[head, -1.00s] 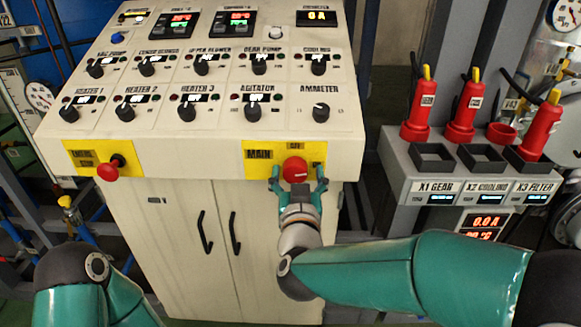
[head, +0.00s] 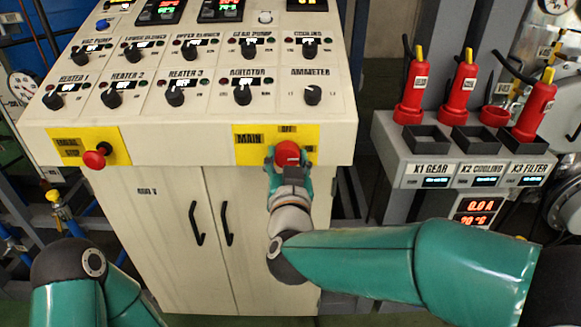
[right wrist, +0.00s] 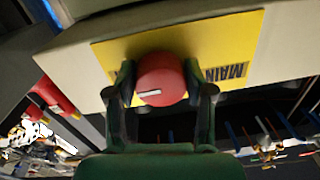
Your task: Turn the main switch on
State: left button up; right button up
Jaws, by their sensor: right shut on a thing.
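The main switch is a round red knob (head: 287,153) on a yellow plate (head: 248,139) marked MAIN, on the front edge of the control cabinet. My right gripper (head: 287,160) is at the knob, with one finger on each side of it. In the right wrist view the knob (right wrist: 160,80) sits between the two fingers (right wrist: 161,92), and a white mark shows on its face. The gripper is shut on the knob. My left arm shows at the lower left, but its gripper is out of the picture.
A red emergency-stop button (head: 96,158) sits on another yellow plate to the left. Rows of black knobs cover the sloping panel (head: 200,117). Red plugs (head: 411,93) stand on a grey rack (head: 400,150) at the right. Cabinet doors (head: 170,240) are below.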

jog(key=shift+f+m, duration=0.1)
jog(key=shift+m, duration=0.2)
pick_arm(q)
jog(key=shift+f, duration=0.4)
pick_arm(e)
jog(key=o, duration=1.2)
jog(key=shift+c, duration=0.2)
jog(key=shift+s, duration=0.1)
jog(key=s, duration=1.1)
jog(key=shift+s+d, duration=0.3)
jog(key=shift+s, duration=0.1)
